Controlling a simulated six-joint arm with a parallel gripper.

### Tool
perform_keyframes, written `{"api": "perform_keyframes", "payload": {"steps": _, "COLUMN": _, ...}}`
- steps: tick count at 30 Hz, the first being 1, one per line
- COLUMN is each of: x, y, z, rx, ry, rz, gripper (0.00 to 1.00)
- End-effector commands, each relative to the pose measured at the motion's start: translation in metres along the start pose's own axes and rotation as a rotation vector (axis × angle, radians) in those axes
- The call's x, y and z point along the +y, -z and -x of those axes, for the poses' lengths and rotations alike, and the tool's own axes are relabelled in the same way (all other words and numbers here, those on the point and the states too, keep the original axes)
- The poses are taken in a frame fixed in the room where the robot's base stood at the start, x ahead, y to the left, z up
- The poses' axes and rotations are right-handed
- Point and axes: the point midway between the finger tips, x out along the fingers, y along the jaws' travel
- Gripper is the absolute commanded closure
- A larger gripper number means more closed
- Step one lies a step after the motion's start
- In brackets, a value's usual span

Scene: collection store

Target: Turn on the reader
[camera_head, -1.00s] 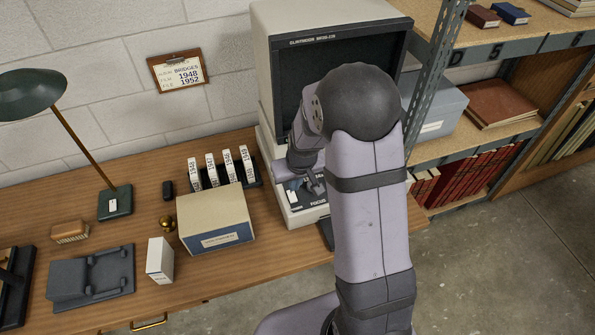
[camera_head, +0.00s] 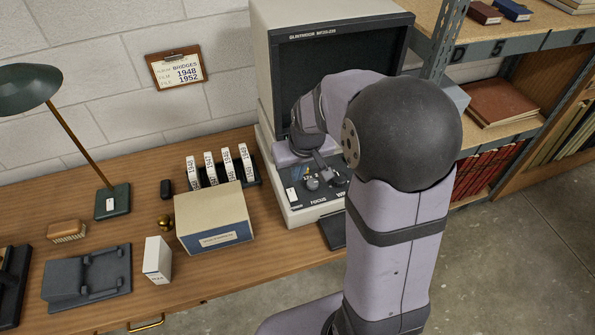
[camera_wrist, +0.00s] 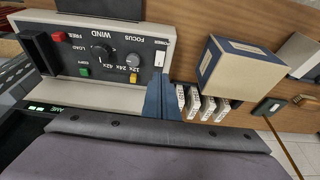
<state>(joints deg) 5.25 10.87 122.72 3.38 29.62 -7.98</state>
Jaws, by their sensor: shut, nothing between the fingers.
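The reader (camera_head: 268,90) is a beige cabinet with a dark screen (camera_head: 330,70). Its control panel (camera_head: 300,193) has knobs and a pale rocker switch (camera_head: 292,197) at its left end. In the wrist view the panel appears upside down, with this white switch (camera_wrist: 159,56) under a small label reading like "POWER", beside the focus knob (camera_wrist: 134,60). My gripper (camera_wrist: 160,76) is shut and empty, its fingertips close to the switch in that picture; I cannot tell whether they touch. In the head view my gripper (camera_head: 321,170) is over the panel's rear part.
A beige and blue box (camera_head: 213,220) and a rack of labelled white film boxes (camera_head: 228,168) stand left of the reader. A green lamp (camera_head: 113,202) is farther left. Metal shelving (camera_head: 437,60) stands close on the right.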

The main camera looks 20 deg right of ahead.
Motion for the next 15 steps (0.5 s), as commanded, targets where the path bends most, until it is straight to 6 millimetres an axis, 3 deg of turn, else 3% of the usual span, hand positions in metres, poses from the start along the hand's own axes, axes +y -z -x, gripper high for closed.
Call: {"api": "perform_keyframes", "payload": {"steps": 15, "x": 0.0, "y": 0.01, "z": -0.007, "rx": 0.036, "ry": -0.001, "rz": 0.0, "gripper": 1.0}}
